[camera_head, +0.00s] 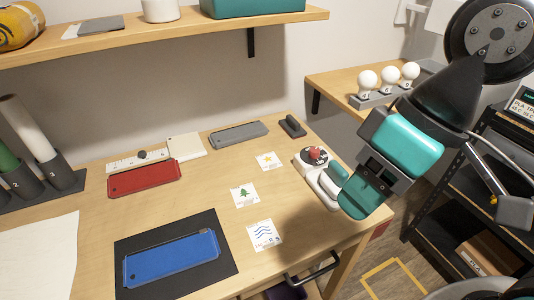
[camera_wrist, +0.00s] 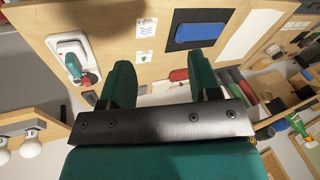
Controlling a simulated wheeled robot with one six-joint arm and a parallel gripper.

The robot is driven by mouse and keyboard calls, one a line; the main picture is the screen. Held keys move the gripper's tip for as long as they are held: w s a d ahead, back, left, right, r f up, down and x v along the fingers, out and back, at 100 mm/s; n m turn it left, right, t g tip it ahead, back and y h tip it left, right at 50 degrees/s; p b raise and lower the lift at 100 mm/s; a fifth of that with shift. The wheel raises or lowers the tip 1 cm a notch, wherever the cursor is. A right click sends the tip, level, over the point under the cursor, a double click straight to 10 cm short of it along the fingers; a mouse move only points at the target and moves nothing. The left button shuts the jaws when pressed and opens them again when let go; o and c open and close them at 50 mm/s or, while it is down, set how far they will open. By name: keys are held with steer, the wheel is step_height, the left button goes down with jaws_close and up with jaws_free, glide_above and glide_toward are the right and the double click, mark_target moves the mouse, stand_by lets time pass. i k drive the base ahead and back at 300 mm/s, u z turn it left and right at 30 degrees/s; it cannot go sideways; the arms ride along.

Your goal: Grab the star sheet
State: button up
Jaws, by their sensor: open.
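The star sheet (camera_head: 268,161) is a small white card with a yellow star, lying flat on the wooden table. It is the farthest back of three cards in a row. My gripper (camera_head: 358,198) is to the right of the sheet, raised near the table's right edge, with teal fingers. In the wrist view my gripper (camera_wrist: 161,80) shows its two fingers apart with nothing held between them. I cannot make out the star clearly in the wrist view.
A tree sheet (camera_head: 245,194) and a wave sheet (camera_head: 264,235) lie in front of the star sheet. A white device with a red knob (camera_head: 315,154) stands between the star sheet and my gripper. A grey case (camera_head: 238,134) and red case (camera_head: 144,179) lie behind and left.

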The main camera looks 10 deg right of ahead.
mark_target(267, 162)
steer(key=u, duration=2.5)
steer(key=k, duration=1.15)
steer(key=z, duration=1.55)
steer(key=i, duration=1)
